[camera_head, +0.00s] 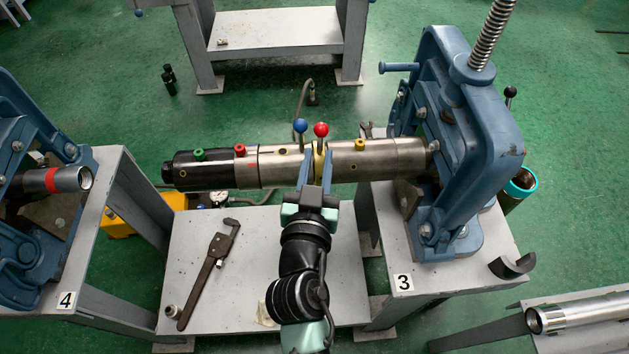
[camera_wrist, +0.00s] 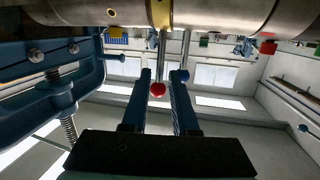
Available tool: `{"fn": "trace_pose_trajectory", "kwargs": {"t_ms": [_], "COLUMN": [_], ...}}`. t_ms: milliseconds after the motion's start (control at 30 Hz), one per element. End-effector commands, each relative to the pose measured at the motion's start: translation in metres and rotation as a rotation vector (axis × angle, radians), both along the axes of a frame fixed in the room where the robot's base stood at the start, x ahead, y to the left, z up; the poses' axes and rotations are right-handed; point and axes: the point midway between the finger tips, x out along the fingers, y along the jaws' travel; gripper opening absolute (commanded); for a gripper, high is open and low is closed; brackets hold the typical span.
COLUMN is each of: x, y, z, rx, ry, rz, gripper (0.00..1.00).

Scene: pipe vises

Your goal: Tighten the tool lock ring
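A long cylindrical tool, black at the left (camera_head: 215,170) and bare steel at the right (camera_head: 385,158), lies level in the vise at bench 3. The yellow lock ring (camera_head: 319,165) is around its middle and shows in the wrist view (camera_wrist: 162,14). Two rods end in a red ball (camera_head: 321,129) and a blue ball (camera_head: 300,126). My gripper (camera_head: 316,154) is at the ring with its fingers apart. In the wrist view the red-ball rod lies between the fingertips (camera_wrist: 162,74), and the blue ball is by the right finger. I cannot tell whether either finger touches a rod.
The blue vise (camera_head: 440,130) stands right of my gripper. Below the tool, a pipe wrench (camera_head: 208,272) lies on a low grey shelf (camera_head: 255,240). Another vise (camera_head: 25,190) holds a red-banded pipe at the left. Colored plugs (camera_head: 239,150) project from the tool's top.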

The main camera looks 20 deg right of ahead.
Motion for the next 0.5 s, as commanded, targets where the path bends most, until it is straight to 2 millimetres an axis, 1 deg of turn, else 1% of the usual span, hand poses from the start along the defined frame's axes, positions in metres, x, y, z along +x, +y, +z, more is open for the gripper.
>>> {"fn": "trace_pose_trajectory", "kwargs": {"t_ms": [33, 200, 333, 500], "x": [-0.009, -0.029, -0.036, -0.039], "y": [0.005, 0.015, 0.018, 0.020], "z": [-0.002, 0.002, 0.005, 0.005], "rx": [0.000, 0.001, 0.001, 0.000], "ry": [0.001, 0.001, 0.000, 0.001], "rz": [0.001, 0.001, 0.000, -0.001], "gripper": [0.27, 0.27, 0.27, 0.27]}}
